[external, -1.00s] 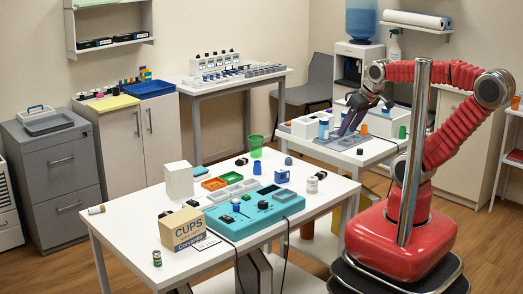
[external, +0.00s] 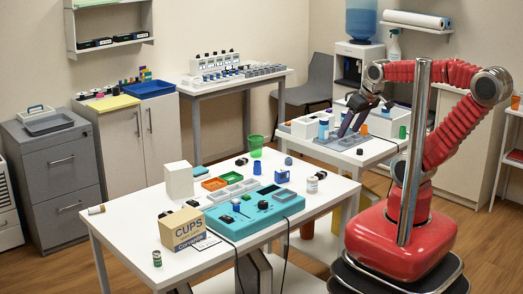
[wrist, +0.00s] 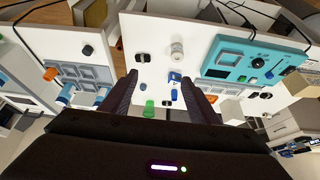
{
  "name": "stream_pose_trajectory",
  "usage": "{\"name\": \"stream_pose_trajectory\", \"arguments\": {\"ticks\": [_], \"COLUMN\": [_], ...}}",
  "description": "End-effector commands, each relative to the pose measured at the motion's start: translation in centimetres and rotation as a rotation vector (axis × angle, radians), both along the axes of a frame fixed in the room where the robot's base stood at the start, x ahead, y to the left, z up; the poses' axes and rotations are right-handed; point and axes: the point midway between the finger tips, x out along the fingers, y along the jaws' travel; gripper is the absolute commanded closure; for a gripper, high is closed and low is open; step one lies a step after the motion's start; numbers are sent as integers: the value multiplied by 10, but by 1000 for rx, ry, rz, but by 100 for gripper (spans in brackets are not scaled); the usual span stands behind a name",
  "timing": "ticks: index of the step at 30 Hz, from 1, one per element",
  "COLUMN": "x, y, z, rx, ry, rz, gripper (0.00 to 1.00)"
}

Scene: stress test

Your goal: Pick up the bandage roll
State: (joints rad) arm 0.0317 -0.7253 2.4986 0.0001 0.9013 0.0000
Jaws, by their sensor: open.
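A small white cylinder with a tan end (external: 96,209) lies on its side at the left edge of the front table. It looks most like the bandage roll, but it is too small to be sure. My gripper (external: 351,128) is over the rear right table, far from that cylinder. In the wrist view my gripper (wrist: 158,82) has its two dark fingers apart with nothing held between them. I cannot make out the tan-ended cylinder in the wrist view.
The front table (external: 130,228) carries a teal control box (external: 262,212), a CUPS carton (external: 183,230), a white block (external: 179,180), a green cup (external: 256,146) and a white jar (external: 312,186).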

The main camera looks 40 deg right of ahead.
Motion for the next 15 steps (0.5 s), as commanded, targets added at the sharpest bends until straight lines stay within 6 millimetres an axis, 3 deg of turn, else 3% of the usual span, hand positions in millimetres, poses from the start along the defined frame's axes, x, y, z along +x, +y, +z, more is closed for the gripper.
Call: {"name": "stream_pose_trajectory", "arguments": {"ticks": [6,15], "x": [5,6], "y": [-20,-27], "z": [-34,-84], "rx": [17,155], "ry": [123,307], "rz": [-79,-224], "gripper": [44,44]}}
